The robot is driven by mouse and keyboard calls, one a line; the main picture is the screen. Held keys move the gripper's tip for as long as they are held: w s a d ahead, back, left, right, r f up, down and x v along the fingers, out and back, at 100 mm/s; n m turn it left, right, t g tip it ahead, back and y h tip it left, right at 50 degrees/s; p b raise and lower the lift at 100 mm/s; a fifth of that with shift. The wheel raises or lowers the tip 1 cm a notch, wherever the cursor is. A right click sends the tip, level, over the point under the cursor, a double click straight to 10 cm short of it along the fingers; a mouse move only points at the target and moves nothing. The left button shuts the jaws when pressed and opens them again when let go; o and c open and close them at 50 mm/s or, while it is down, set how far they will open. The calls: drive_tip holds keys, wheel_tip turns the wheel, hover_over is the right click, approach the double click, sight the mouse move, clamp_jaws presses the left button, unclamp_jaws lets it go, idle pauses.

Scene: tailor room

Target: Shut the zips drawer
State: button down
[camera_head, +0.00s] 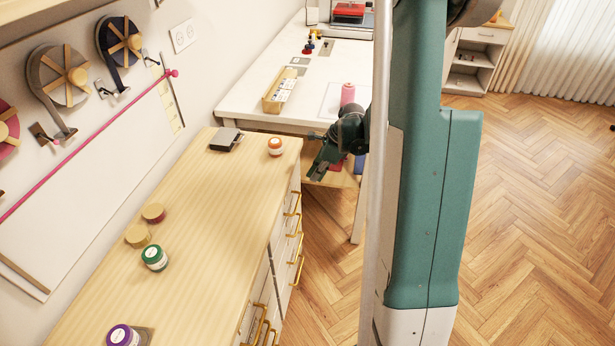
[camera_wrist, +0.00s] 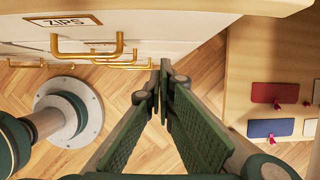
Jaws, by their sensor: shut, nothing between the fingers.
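The zips drawer (camera_wrist: 165,28) has a white front, a framed ZIPS label (camera_wrist: 62,18) and a brass handle (camera_wrist: 88,50) at the upper left of the wrist view. How far it stands out of the cabinet I cannot tell. My gripper (camera_wrist: 163,78) is shut and empty, its tips apart from the handle, to its right and below it in the wrist view. In the head view my gripper (camera_head: 317,172) is beside the far right end of the wooden cabinet top. The zips drawer cannot be picked out in the head view.
The cabinet top (camera_head: 205,225) holds several small jars and a dark box (camera_head: 225,139). Brass handles (camera_head: 296,245) project from its drawer side. A white table (camera_head: 240,100) stands beyond; a wooden surface (camera_wrist: 240,75) with red and blue pieces lies right of my gripper. Floor is open at right.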

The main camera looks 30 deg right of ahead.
drive_tip(key=p+v, duration=0.2)
drive_tip(key=v, duration=0.7)
drive_tip(key=shift+r, duration=0.2)
idle(0.3)
drive_tip(key=s+a+r+n+h, duration=0.1)
drive_tip(key=s+a+r+n, duration=0.2)
drive_tip(key=a+r+n, duration=0.5)
drive_tip(key=s+a+r+n+h, duration=0.1)
drive_tip(key=s+a+r+n, duration=0.4)
drive_tip(key=a, duration=0.4)
drive_tip(key=s+a+r+n+t+h, duration=0.1)
drive_tip(key=s+a+r+n+t, duration=0.3)
drive_tip(key=s+a+n, duration=1)
wheel_tip(320, 180, up, 3)
drive_tip(key=shift+f, duration=0.15)
